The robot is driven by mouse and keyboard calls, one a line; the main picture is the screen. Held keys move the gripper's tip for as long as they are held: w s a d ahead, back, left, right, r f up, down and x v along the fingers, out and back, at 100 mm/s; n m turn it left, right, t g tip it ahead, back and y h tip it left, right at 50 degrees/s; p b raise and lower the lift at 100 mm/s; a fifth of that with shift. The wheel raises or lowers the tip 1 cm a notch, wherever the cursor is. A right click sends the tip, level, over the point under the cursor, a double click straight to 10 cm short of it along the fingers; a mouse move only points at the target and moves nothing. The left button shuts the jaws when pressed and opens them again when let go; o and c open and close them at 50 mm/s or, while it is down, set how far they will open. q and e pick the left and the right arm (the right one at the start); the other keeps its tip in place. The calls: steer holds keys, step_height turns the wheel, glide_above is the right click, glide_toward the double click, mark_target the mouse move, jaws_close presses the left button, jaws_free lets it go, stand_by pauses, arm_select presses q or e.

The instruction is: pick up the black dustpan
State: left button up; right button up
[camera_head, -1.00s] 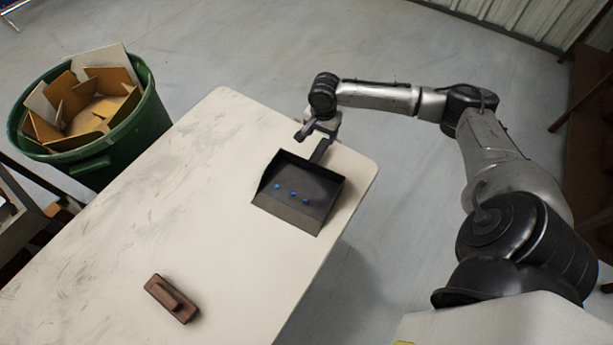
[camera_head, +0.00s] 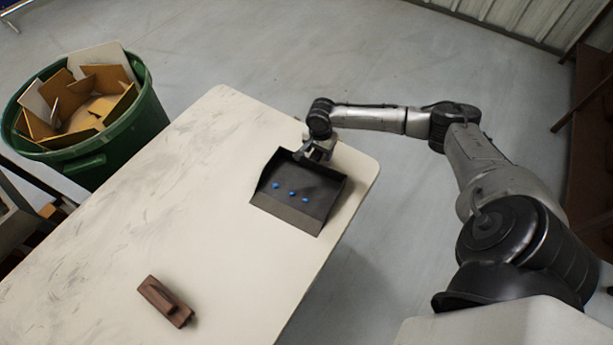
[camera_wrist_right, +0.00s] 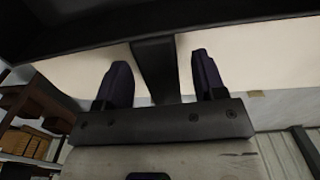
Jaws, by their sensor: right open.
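My right gripper (camera_head: 318,150) is at the back wall of the pan. In the right wrist view the two fingers (camera_wrist_right: 163,82) are apart, with the dustpan's dark handle (camera_wrist_right: 155,70) between them and a gap on each side. The handle is hidden by the gripper in the head view. My left gripper is not in view.
The pale table (camera_head: 150,200) is mostly clear. A brown brush-like block (camera_head: 166,301) lies near its lower edge. A green bin (camera_head: 130,140) full of cardboard stands at the left, beyond the table edge. Shelving (camera_wrist_right: 30,140) shows in the wrist view.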

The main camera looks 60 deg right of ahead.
step_height(320, 180, down, 3)
steer(key=shift+b, duration=0.35)
steer(key=c, duration=1.2)
